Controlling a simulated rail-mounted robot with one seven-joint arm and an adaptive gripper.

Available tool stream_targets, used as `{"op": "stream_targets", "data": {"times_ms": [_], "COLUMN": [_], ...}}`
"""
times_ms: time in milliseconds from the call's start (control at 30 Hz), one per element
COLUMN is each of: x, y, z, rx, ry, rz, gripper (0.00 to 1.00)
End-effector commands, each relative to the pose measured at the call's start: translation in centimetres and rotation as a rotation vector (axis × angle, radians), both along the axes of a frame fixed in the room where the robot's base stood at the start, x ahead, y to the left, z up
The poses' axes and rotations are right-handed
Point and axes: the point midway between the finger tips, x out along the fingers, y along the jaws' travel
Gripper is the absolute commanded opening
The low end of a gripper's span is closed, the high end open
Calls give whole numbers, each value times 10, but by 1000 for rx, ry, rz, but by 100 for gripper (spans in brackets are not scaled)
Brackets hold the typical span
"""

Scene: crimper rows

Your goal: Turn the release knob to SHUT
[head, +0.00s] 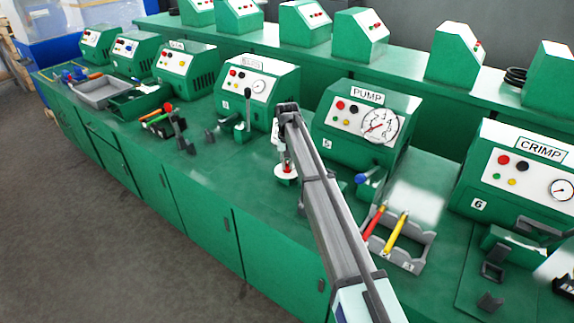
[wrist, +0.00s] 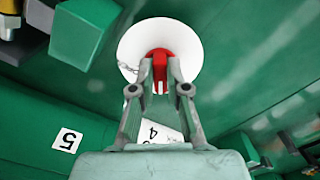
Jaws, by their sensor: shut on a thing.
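The red release knob (wrist: 160,64) sits in the middle of a round white disc (wrist: 186,28) in the wrist view. My gripper (wrist: 160,82) is shut on the knob, one grey fingertip on each side. A short white mark shows on the knob between the fingers. Faint grey lettering (wrist: 128,68) lies at the left of the disc, too small and blurred to read. In the head view the white disc (head: 286,173) stands low on the bench in front of the PUMP unit (head: 340,145), and my arm hides part of it.
The PUMP unit has a round gauge (head: 380,126) with a red needle. A blue-tipped lever (head: 362,178) and a grey rack (head: 403,262) with red and yellow handles stand right of my arm. A black-knobbed lever (head: 244,120) stands left. Bare bench lies in front.

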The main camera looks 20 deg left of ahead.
Motion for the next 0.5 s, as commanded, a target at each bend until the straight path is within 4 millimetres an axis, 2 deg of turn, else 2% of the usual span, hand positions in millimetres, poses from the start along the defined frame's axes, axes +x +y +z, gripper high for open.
{"op": "stream_targets", "data": {"times_ms": [200,500], "x": [-1,0], "y": [-1,-1], "z": [-2,-1], "rx": [-1,-1], "ry": [2,2], "rz": [97,143], "gripper": [0,0]}}
